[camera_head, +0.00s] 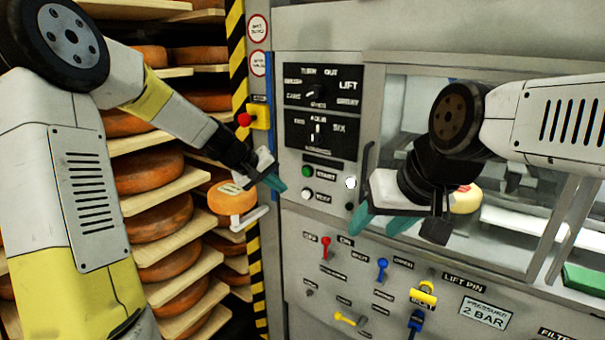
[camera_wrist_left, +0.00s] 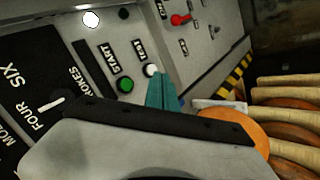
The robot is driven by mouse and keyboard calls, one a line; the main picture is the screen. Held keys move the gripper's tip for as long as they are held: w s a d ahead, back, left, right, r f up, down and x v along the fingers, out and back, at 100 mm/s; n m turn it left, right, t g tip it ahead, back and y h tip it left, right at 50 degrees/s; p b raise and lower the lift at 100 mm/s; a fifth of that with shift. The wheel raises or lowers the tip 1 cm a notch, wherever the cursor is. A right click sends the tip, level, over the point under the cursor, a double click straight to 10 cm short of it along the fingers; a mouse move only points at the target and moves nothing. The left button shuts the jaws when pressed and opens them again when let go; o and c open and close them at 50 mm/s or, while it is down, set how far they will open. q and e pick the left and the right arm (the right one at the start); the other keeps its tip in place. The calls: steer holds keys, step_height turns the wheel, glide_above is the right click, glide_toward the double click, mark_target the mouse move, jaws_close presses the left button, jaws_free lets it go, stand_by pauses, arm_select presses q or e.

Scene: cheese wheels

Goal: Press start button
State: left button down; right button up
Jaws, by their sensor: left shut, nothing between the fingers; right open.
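The start button is a round green button (camera_head: 307,171) on the grey control panel (camera_head: 345,225), left of a label reading START. It also shows in the left wrist view (camera_wrist_left: 125,85). A white button (camera_head: 307,194) sits just below it. My left gripper (camera_head: 277,182) is shut and empty, its teal fingertips a little left of the green button in the head view. In the left wrist view the shut fingertips (camera_wrist_left: 163,92) appear beside the white button; whether they touch the panel I cannot tell. My right gripper (camera_head: 385,223) is open and empty in front of the panel's right part.
Shelves of cheese wheels (camera_head: 150,172) stand at the left. A red emergency button on a yellow box (camera_head: 259,117) is above my left gripper. Black dial plates (camera_head: 320,134) are above the green button, and coloured levers (camera_head: 382,268) below. A glass door (camera_head: 440,90) is at the right.

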mark_target(306, 172)
arm_select(q)
steer(key=shift+w+d, duration=0.1)
steer(key=w+d, duration=0.5)
steer(key=w, duration=0.2)
stand_by(0.4)
stand_by(1.9)
steer(key=shift+w+d, duration=0.25)
